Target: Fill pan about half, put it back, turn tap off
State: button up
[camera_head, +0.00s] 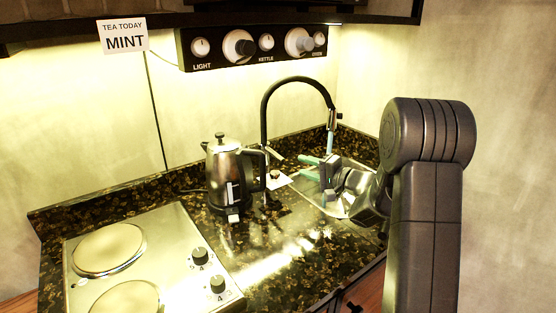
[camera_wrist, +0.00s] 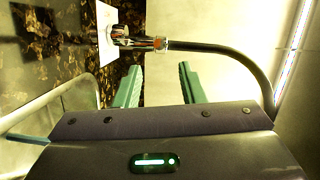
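A pale blue streak (camera_head: 331,142) under the spout looks like running water. It also shows at the left of the wrist view (camera_wrist: 25,138). I cannot make out a pan in either view; my arm hides part of the sink.
The metal sink (camera_head: 328,207) is partly behind my wrist. A steel kettle (camera_head: 223,170) stands left of it. A two-plate hob (camera_head: 150,262) fills the counter's left, both plates empty. A white card (camera_wrist: 105,15) lies by the tap base. A knob panel (camera_head: 255,45) hangs above.

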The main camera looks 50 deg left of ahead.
aim_at(278, 155)
jog(key=a, duration=0.3)
jog(key=s+a, duration=0.1)
jog(key=a, duration=0.7)
jog(key=shift+s+a+f+p, duration=0.15)
jog(key=shift+a+f+p, duration=0.05)
jog(key=shift+f+p, duration=0.15)
jog(key=shift+r, duration=0.1)
jog(key=shift+c, duration=0.5)
grip_shut()
